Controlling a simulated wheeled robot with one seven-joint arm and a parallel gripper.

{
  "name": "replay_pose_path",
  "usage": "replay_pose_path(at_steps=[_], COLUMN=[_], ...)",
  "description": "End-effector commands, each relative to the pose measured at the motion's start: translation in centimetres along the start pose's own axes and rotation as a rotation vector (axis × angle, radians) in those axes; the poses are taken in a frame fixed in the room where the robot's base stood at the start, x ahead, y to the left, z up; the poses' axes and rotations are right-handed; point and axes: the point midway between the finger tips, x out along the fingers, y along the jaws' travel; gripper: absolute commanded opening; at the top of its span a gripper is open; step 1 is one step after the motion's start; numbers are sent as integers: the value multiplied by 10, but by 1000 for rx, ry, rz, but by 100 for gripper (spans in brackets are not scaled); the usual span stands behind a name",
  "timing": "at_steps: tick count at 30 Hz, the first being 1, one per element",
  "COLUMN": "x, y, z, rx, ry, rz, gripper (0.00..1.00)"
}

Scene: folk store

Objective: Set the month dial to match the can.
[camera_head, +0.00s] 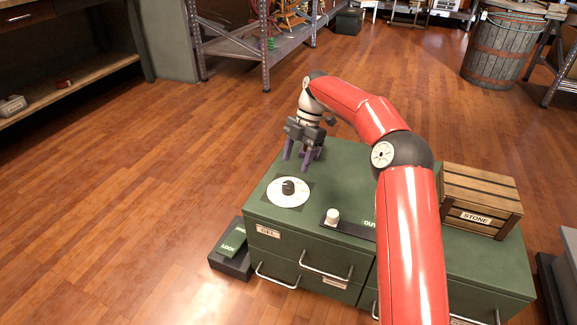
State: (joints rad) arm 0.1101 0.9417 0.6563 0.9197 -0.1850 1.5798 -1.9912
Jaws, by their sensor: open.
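A round white dial (277,193) with a black knob (288,187) at its centre lies on the left part of the green cabinet top (345,178). Its markings are too small to read. My gripper (297,161) points down with its two purple fingers apart and nothing visible between them. It is behind the dial and slightly to its right in the picture, apart from the knob. No can is recognisable in this view.
A pale knob (332,215) on a dark strip sits right of the dial. A wooden crate (480,205) labelled STONE stands on the cabinet's right part. A dark box with a green LOCK panel (234,240) is at the cabinet's left side. My red arm hides part of the cabinet.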

Motion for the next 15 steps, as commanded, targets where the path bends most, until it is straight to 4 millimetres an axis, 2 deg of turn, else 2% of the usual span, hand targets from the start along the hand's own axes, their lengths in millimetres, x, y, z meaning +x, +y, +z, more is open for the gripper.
replay_pose_path(at_steps=[5,15], x=[12,64], y=[2,2], z=[6,4], rx=[-35,-32], ry=[22,21], rz=[0,0], gripper=[57,57])
